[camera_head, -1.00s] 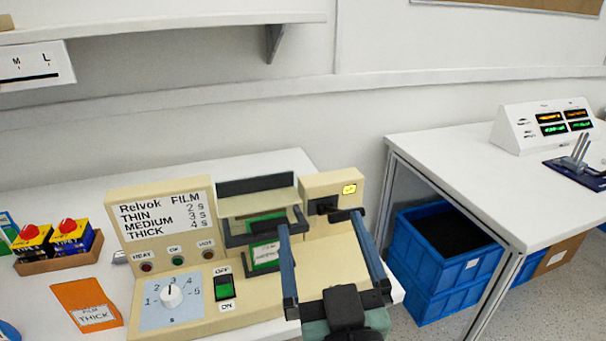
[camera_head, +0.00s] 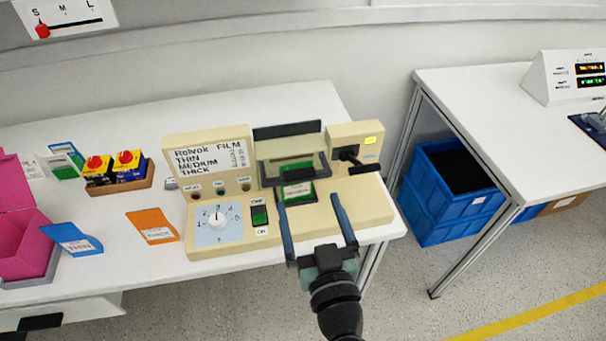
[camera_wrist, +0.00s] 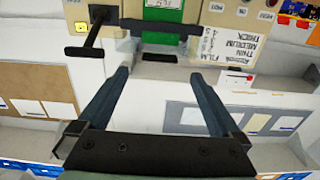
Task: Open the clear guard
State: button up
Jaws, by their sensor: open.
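The clear guard (camera_head: 293,171) is a see-through panel with a dark frame on the beige sealing machine (camera_head: 207,176). It looks down in front of a green film pack (camera_head: 295,190). Its dark front bar appears to be the one across the top of the wrist view (camera_wrist: 160,27). My gripper (camera_head: 310,199) is open and empty. Its fingers point at the machine from the front, below and slightly right of the guard. In the wrist view my gripper (camera_wrist: 160,75) spans below the bar, with no contact visible.
A black lever (camera_head: 369,168) sticks out right of the guard, close to my right finger. A dial (camera_head: 215,219) and a green rocker switch (camera_head: 260,215) lie left. Orange (camera_head: 153,226) and blue (camera_head: 73,240) film packs lie on the table. Floor in front is free.

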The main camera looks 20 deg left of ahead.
aim_at(301, 179)
jog(key=p+x, duration=0.1)
jog(key=x, duration=0.5)
jog(key=shift+w+a, duration=0.1)
grip_shut()
dwell(0.4)
